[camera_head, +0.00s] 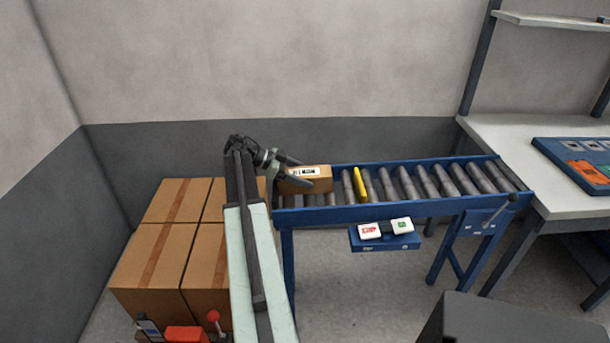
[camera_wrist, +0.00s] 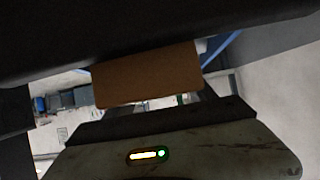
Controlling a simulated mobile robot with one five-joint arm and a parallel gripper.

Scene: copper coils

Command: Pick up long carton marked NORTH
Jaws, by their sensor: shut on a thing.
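The label's print is too small to read for certain. My gripper (camera_head: 290,178) is shut on the carton's left part. In the wrist view the carton (camera_wrist: 148,76) shows as a plain brown face between the dark gripper parts. I cannot tell whether the carton touches the rollers or hangs just above them.
The blue-framed roller conveyor (camera_head: 400,208) has one yellow roller (camera_head: 361,185). Large brown boxes (camera_head: 160,245) stand at left. A workbench (camera_head: 540,180) with a blue tray (camera_head: 580,172) stands at right.

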